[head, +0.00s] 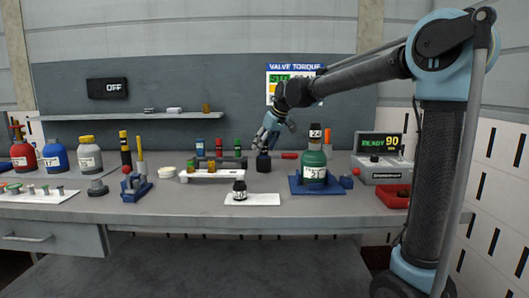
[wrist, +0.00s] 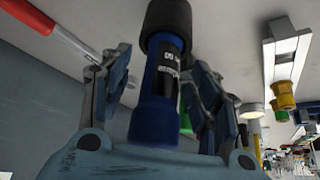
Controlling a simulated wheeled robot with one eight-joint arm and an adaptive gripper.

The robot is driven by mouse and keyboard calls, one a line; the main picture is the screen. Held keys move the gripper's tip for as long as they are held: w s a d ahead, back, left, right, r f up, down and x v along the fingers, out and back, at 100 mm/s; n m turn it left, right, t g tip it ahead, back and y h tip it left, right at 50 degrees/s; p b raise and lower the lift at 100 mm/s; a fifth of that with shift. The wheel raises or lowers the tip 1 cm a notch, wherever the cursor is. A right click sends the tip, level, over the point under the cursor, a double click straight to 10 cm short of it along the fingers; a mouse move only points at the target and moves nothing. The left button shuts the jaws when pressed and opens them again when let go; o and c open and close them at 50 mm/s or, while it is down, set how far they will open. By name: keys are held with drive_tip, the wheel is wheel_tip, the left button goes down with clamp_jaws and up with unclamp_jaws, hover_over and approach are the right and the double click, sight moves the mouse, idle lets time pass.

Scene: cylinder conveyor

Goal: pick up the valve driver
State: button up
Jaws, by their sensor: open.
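The valve driver appears to be the blue tool (wrist: 155,110) with a dark label and a wide black end (wrist: 168,20) in the wrist view. In the head view its black lower part (head: 263,164) stands on the bench, left of the green bottle. My gripper (head: 265,141) is over it, reaching down from the right. In the wrist view the fingers are open, one on each side of the blue shaft. I cannot tell whether either finger touches it. The gripper hides its upper part in the head view.
A red-ended rod (head: 289,156) lies close behind. A green bottle (head: 313,166) sits on a blue stand to the right. A white rack (head: 212,177) is to the left. A small dark jar (head: 239,190) on a white sheet is in front.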

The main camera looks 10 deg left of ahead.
drive_tip(key=shift+w+a+f, duration=0.2)
drive_tip(key=shift+a+f, duration=0.1)
drive_tip(key=shift+f, duration=0.35)
clamp_jaws()
drive_tip(key=shift+r, duration=0.1)
